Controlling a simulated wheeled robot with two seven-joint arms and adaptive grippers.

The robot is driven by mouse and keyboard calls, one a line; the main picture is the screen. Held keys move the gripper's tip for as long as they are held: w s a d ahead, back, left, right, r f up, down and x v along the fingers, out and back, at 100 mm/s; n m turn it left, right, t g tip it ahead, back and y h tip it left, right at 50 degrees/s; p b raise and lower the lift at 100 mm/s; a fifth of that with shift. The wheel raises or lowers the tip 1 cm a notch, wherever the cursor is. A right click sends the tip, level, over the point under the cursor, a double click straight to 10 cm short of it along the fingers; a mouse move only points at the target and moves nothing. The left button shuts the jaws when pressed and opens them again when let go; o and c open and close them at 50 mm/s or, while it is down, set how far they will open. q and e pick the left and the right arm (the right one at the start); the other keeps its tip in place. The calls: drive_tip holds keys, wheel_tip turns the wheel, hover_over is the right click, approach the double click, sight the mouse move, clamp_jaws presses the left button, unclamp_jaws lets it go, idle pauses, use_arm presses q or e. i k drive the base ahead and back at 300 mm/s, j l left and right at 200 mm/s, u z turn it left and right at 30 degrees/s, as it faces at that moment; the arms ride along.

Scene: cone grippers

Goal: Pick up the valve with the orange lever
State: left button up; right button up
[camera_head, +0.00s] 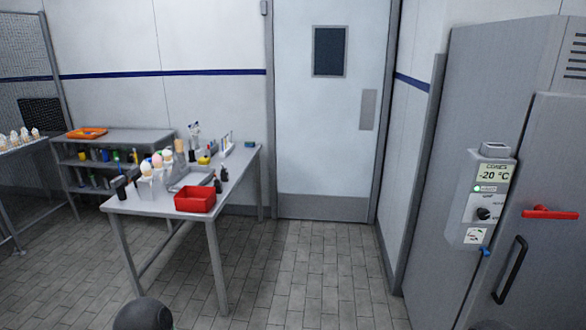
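I cannot make out a valve with an orange lever in the head view. A grey table (150,205) at the left of centre carries many small items, too small to tell apart fully. Among them are a red bin (195,199) at its front corner, a shallow grey tray (190,180), and a white holder with cone-like items in several colours (152,172). An orange tray (87,133) lies on the shelf unit behind, its contents unclear. Neither of my grippers shows. A dark rounded part, seemingly mine, is at the bottom edge.
A tall grey freezer (520,215) stands at the right with a red lever (550,213), black handle (510,270) and -20 °C display. A closed white door (330,130) is at the back. The tiled floor (310,270) between table and freezer is clear.

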sight(218, 184)
drive_tip(key=i+l+u, duration=0.1)
drive_tip(key=i+u, duration=0.2)
drive_tip(key=i, duration=0.15)
drive_tip(key=i+l+u, duration=0.65)
drive_tip(key=i, duration=0.25)
